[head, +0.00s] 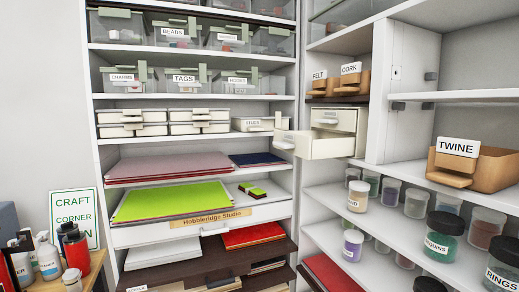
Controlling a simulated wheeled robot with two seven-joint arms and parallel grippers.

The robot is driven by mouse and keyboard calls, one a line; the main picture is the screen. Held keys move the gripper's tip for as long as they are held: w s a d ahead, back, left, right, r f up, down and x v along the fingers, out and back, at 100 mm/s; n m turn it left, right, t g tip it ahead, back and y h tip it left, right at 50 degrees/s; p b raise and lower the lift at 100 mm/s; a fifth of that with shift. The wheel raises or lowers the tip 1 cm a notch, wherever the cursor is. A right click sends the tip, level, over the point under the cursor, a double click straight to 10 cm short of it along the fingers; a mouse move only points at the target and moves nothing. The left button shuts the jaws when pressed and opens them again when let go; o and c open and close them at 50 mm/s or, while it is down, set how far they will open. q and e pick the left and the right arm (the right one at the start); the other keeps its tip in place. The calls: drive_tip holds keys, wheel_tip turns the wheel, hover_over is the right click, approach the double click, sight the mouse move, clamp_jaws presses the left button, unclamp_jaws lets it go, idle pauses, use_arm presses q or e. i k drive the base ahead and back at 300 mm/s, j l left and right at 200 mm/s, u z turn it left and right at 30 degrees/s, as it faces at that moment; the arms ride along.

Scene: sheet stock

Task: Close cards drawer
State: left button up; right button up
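A small cream drawer (328,147) is pulled out to the left from a two-drawer cream unit (345,120) on the right-hand shelves. Its handle (284,145) is on its front at the left end. The drawer above it (328,118) looks shut. I cannot read a "cards" label on either drawer, so I cannot tell which is the cards drawer. Neither of my grippers is in view.
The open drawer's front is near a labelled cream box (258,124) on the left shelves. Brown bins labelled cork (350,82) and twine (480,166) stand on the right shelves, with several jars (442,236) below.

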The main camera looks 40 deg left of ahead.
sight(309, 145)
drive_tip(key=u, duration=1)
